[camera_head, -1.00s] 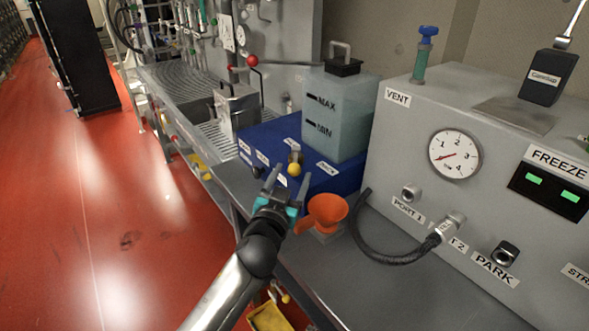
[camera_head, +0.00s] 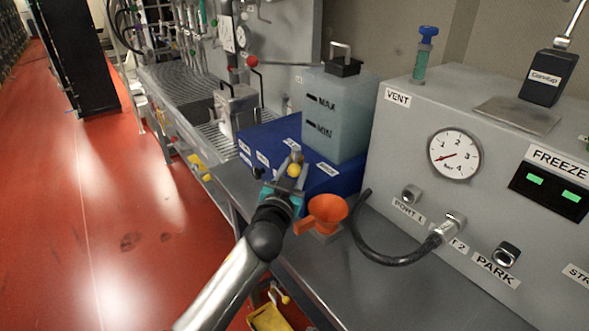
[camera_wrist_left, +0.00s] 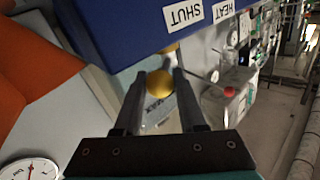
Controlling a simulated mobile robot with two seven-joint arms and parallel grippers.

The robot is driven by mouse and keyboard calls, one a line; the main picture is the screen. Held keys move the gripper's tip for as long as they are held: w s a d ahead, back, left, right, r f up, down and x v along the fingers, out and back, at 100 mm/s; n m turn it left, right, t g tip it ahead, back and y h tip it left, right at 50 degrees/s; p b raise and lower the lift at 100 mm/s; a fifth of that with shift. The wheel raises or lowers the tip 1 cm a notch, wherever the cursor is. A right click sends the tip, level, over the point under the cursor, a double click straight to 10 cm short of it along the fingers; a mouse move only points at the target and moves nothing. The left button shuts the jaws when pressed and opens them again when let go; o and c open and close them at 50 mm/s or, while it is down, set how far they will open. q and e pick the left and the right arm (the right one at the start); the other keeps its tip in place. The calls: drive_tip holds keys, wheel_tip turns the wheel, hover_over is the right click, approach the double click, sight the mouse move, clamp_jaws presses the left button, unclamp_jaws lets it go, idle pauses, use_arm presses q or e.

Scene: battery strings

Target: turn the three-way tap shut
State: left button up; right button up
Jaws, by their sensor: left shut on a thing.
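The three-way tap shows as a yellow ball knob (camera_head: 293,170) with a brassy stem above it, on the front of the blue box (camera_head: 262,140). The knob also shows in the left wrist view (camera_wrist_left: 159,83). My left gripper (camera_head: 288,177) reaches up to the knob from below, with one finger on each side of it. It is shut on the yellow knob. White labels sit around the tap; in the left wrist view the SHUT label (camera_wrist_left: 183,14) and the HEAT label (camera_wrist_left: 223,10) show. My right gripper is not in view.
An orange funnel (camera_head: 327,211) stands close to the right of my left gripper. A translucent tank (camera_head: 337,115) stands on the blue box. The grey machine (camera_head: 400,150) with a gauge and a black hose (camera_head: 372,250) is at the right.

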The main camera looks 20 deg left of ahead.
use_arm(q)
clamp_jaws()
idle(0.9)
